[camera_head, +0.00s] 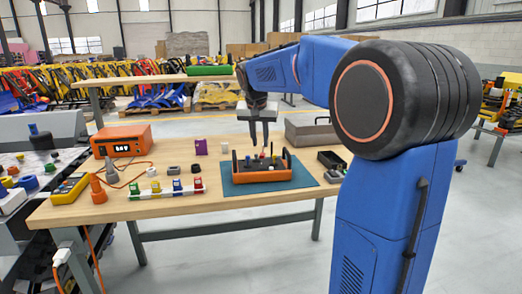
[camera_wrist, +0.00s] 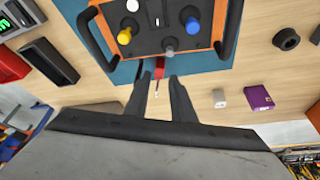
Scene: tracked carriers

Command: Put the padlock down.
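My gripper (camera_wrist: 159,80) points down above the far edge of an orange control box (camera_head: 245,180); it also shows in the head view (camera_head: 259,146). Its two dark fingers stand a little apart. A small red thing (camera_wrist: 160,67) with a thin pale part shows between the fingertips in the wrist view, beside the box's edge. It may be the padlock, but it is too small to be sure. I cannot tell whether the fingers touch it. The box (camera_wrist: 220,22) has knobs and black side handles, and lies on a teal mat (camera_wrist: 122,72).
A small grey block (camera_wrist: 220,98) and a purple box (camera_wrist: 258,98) stand beside the mat on the wooden table. A black open tray (camera_wrist: 48,60) lies on the other side. An orange device (camera_head: 121,140) and a grey bin (camera_head: 312,132) stand near the table's back.

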